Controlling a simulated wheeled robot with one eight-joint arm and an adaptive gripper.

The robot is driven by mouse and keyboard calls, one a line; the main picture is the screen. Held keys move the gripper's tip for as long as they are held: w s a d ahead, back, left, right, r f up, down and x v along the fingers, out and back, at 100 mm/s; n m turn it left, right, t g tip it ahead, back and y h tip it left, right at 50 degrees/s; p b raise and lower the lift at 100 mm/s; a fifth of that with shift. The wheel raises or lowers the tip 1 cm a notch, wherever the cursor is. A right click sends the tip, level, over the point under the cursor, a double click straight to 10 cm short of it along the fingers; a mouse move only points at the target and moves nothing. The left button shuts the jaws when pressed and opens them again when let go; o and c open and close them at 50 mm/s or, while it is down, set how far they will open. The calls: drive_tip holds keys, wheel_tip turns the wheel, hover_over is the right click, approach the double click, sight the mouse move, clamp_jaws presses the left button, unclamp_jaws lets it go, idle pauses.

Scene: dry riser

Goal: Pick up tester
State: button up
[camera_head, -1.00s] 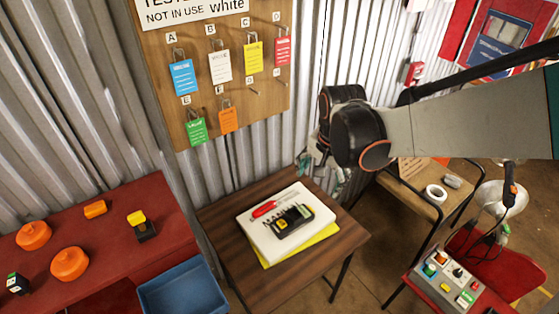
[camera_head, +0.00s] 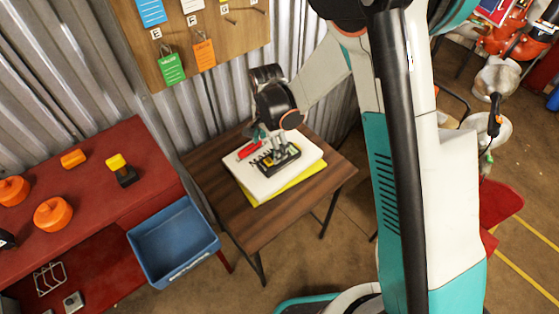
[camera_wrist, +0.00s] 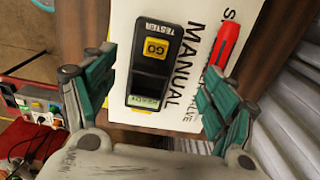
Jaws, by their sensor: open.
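The tester (camera_head: 284,161) is a black device lying on a white manual (camera_head: 262,187) on the small wooden table. In the wrist view the tester (camera_wrist: 153,70) shows a yellow GO label and a green READY label, and its long side runs up the picture. My gripper (camera_head: 267,146) is over the manual, partly covering the tester. In the wrist view my gripper (camera_wrist: 158,68) has its green-grey fingers spread on either side of the tester, with a gap on both sides. Nothing is held.
A red tool (camera_wrist: 226,44) lies beside the tester on the manual. A yellow book (camera_head: 310,178) is under the manual. A red bench (camera_head: 100,195) with orange items and a blue bin (camera_head: 207,240) stand to the left. A tag board (camera_head: 140,45) and corrugated wall are behind.

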sight(271, 160)
drive_tip(key=shift+s+d+f+b, duration=0.15)
drive_tip(key=shift+f+b, duration=0.6)
drive_tip(key=shift+f, duration=1)
drive_tip(key=shift+s+f+b, duration=0.25)
drive_tip(key=shift+f+b, duration=0.45)
drive_tip(key=shift+f, duration=1)
drive_tip(key=shift+r, duration=0.1)
drive_tip(key=c, duration=1.4)
